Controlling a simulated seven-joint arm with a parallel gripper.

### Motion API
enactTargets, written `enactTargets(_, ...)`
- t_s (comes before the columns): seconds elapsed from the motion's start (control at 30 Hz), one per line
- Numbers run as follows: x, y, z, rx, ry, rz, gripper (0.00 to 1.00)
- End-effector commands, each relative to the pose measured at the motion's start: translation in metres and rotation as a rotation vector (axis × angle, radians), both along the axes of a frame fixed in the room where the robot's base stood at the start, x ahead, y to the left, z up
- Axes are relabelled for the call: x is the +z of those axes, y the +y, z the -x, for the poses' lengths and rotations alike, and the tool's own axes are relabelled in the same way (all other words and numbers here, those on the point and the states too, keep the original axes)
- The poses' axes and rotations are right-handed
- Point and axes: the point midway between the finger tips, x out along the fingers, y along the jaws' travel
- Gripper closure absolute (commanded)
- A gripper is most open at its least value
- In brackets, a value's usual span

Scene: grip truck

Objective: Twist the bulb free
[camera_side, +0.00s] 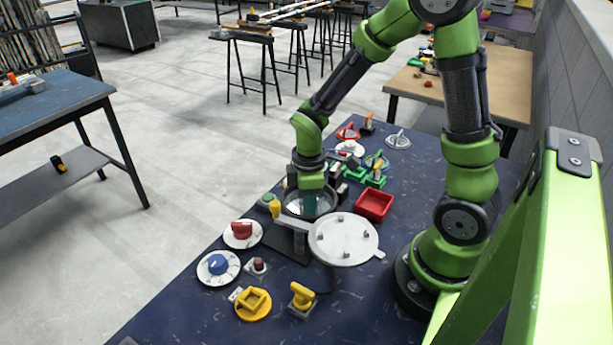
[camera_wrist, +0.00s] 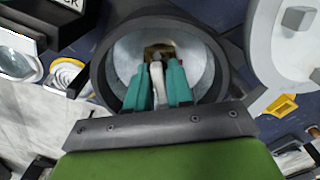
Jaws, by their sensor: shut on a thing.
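A round dark lamp housing (camera_side: 292,213) stands open on the blue table in the side view. In the wrist view the housing (camera_wrist: 103,72) surrounds a shiny grey bowl (camera_wrist: 203,66). My gripper (camera_wrist: 159,78) reaches down into the bowl, and its two teal fingers are closed around a small pale bulb (camera_wrist: 157,73). Behind the bulb is a brownish socket (camera_wrist: 160,51), partly hidden. In the side view my gripper (camera_side: 315,207) is inside the housing, and the bulb is hidden there.
A white round cover (camera_side: 343,240) stands open just right of the housing. A red tray (camera_side: 374,205) lies beyond it. Red and blue knobs (camera_side: 218,265) and yellow pieces (camera_side: 254,303) are at the front. Several knobs and green parts crowd the back.

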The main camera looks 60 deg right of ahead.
Motion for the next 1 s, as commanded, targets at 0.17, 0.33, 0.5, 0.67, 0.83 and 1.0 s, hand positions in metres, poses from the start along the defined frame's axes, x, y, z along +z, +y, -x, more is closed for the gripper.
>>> enactTargets(0.17, 0.0001, -0.0002, -0.0002, 0.138, -0.001, -0.001, 1.00)
enactTargets(0.33, 0.0001, -0.0002, -0.0002, 0.277, 0.000, 0.000, 1.00)
enactTargets(0.5, 0.0001, -0.0002, -0.0002, 0.432, -0.001, -0.001, 1.00)
enactTargets(0.67, 0.0001, -0.0003, -0.0002, 0.561, -0.001, -0.001, 1.00)
enactTargets(0.83, 0.0001, -0.0004, -0.0003, 0.693, -0.001, -0.001, 1.00)
enactTargets(1.0, 0.0001, -0.0004, -0.0003, 0.845, -0.001, 0.000, 1.00)
